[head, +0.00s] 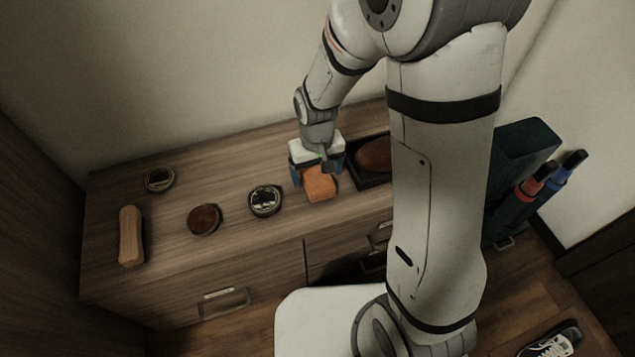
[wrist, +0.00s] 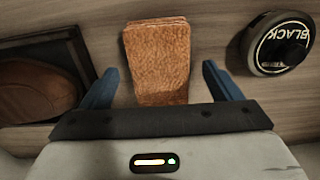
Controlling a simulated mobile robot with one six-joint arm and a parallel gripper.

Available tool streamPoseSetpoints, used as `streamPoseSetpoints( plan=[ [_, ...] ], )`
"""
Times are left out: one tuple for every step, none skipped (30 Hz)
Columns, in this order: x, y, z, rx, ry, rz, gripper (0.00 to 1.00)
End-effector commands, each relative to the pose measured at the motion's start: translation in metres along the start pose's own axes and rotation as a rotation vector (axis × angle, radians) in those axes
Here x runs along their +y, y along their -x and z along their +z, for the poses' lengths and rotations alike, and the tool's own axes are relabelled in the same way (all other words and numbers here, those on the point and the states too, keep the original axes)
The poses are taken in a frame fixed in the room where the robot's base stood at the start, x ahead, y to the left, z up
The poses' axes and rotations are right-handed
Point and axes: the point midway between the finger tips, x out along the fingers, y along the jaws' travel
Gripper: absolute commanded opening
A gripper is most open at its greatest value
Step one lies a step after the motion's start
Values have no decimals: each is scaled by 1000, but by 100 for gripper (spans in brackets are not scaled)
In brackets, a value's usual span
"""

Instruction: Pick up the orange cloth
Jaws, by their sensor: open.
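The orange cloth (head: 319,186) lies folded on the wooden cabinet top, in front of and partly under my gripper. In the wrist view the folded cloth (wrist: 158,62) sits between my two blue fingers, with its near end hidden behind the gripper body. My gripper (wrist: 158,85) is open, with a finger on each side of the cloth and a gap on both sides. In the head view my gripper (head: 318,178) is over the back part of the cloth. I cannot tell how high the fingertips are above the wood.
A black tray with a brown shoe (head: 374,154) is close to the right of the cloth. A round tin (head: 265,200) marked BLACK (wrist: 278,43) is to its left in the head view. A brown tin (head: 204,219), another tin (head: 160,180) and a wooden brush (head: 131,235) stand farther left.

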Motion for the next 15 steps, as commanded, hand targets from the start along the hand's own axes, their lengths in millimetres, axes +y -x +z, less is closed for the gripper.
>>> streamPoseSetpoints(
  plan=[
    [0, -14, 0, -1, 0, 0, 85],
    [0, -18, 0, -1, 0, 0, 85],
    [0, -21, 0, -1, 0, 0, 85],
    [0, -23, 0, -1, 0, 0, 85],
    [0, -23, 0, -1, -1, 0, 85],
    [0, -23, 0, 0, -1, 0, 85],
    [0, -23, 0, 0, -1, 0, 85],
    [0, -22, 0, 0, -1, 0, 85],
    [0, -22, 0, 0, -1, 0, 85],
    [0, -22, 0, 0, -1, 0, 85],
    [0, -22, 0, 0, -1, 0, 85],
    [0, -22, 0, 0, -1, 0, 81],
    [0, -22, 0, 0, -1, 0, 79],
    [0, -22, 0, 1, -1, 0, 76],
    [1, -22, 0, 1, -1, 0, 73]
  ],
)
